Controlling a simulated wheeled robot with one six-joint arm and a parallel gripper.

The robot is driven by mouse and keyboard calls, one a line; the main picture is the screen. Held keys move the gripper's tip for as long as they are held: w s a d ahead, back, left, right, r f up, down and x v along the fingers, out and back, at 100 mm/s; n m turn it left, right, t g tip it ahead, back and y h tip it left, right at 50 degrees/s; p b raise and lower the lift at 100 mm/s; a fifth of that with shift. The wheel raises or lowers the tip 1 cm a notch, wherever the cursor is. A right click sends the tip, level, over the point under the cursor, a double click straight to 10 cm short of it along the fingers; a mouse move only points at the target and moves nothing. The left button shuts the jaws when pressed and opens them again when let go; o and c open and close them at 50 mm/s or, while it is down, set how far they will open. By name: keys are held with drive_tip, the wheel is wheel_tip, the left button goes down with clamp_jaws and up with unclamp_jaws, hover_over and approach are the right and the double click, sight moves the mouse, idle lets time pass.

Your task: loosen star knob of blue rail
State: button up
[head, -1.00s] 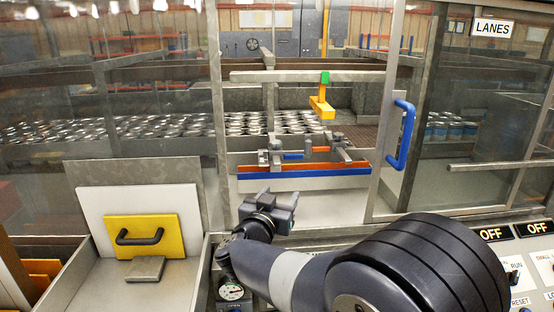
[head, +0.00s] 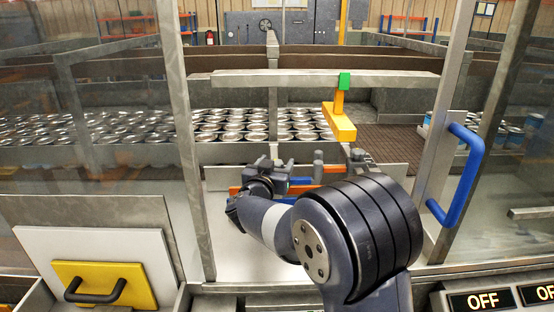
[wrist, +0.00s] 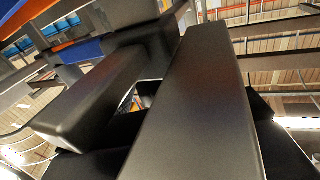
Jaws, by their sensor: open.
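The blue rail (head: 287,200) shows only as a short piece beside my arm in the head view; my arm hides most of it. A blue strip (wrist: 76,50) shows at the upper left of the wrist view. The orange rail (head: 332,169) lies just behind. Grey knob-like posts (head: 318,166) stand on the rail brackets; I cannot tell which one is the blue rail's star knob. My gripper (head: 279,168) is at the left end of the rails, over or beside a bracket. In the wrist view its dark fingers (wrist: 140,95) are apart, with no held object visible.
Several cans (head: 230,125) fill the conveyor behind. The open doorway has a left frame post (head: 180,140) and a door with a blue handle (head: 462,175) on the right.

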drive_tip(key=shift+x, duration=0.8)
drive_tip(key=shift+c, duration=0.4)
drive_tip(key=c, duration=0.9)
